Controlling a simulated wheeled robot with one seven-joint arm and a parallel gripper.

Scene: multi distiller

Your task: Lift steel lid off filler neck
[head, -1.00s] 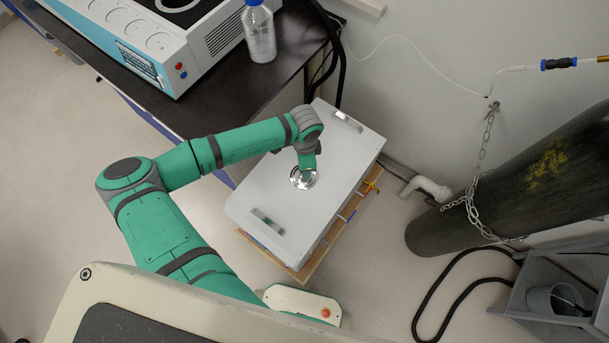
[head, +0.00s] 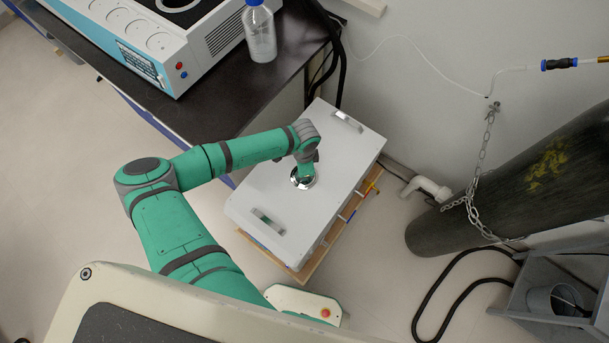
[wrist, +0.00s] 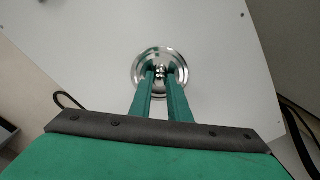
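The steel lid (head: 304,180) is a shiny round disc on the top of a white box (head: 335,165). In the wrist view the lid (wrist: 159,88) shows as a bright ringed disc with a small knob (wrist: 159,72) at its centre. My gripper (wrist: 159,75) reaches down over the lid, with one green finger on each side of the knob. The gap between the fingers is narrow; whether they touch the knob is too small to tell. The lid looks flat on the box. The filler neck is hidden beneath it. My gripper (head: 304,178) partly covers the lid in the head view.
The box has metal handles (head: 347,121) (head: 268,221) at both ends and stands on a wooden base (head: 303,275). A dark bench (head: 222,110) with an instrument and a bottle (head: 260,35) is close at upper left. A chained gas cylinder (head: 520,185) stands at right.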

